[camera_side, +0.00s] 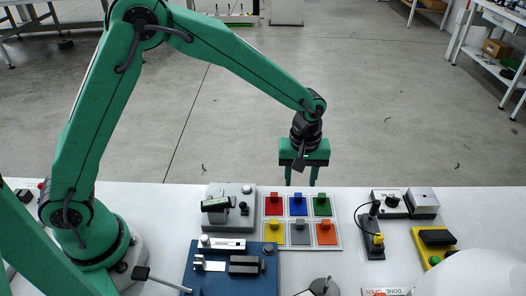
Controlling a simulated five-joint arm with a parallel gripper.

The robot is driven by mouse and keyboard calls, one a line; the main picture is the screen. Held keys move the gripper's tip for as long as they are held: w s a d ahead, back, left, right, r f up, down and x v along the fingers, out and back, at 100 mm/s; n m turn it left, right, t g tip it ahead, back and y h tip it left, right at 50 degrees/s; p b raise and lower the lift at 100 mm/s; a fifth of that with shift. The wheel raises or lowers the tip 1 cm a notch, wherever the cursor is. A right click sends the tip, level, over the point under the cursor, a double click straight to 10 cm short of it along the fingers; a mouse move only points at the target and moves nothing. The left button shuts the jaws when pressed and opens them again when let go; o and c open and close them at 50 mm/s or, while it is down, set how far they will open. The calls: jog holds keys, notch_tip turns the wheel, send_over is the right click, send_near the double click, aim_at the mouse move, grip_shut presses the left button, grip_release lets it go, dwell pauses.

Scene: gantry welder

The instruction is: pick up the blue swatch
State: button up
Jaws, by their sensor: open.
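The blue swatch (298,206) lies in the middle of the back row of a white tray (336,235). A red swatch (274,205) is to its left and a green swatch (322,206) to its right. A yellow swatch (273,232), a grey swatch (300,233) and an orange swatch (326,233) fill the front row. My gripper (300,180) points down with its fingers apart and nothing between them. In the picture it appears just above the blue swatch, at the table's far edge. Its exact height and depth over the tray are hard to tell.
A grey device (230,222) and a blue fixture plate (225,275) stand left of the tray. A black stand with a yellow knob (377,239), a grey box (422,201) and a yellow-black unit (434,243) are to the right. A white rounded form fills the lower right.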

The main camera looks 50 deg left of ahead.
aim_at(298, 195)
jog(key=shift+f, duration=2.6)
grip_shut()
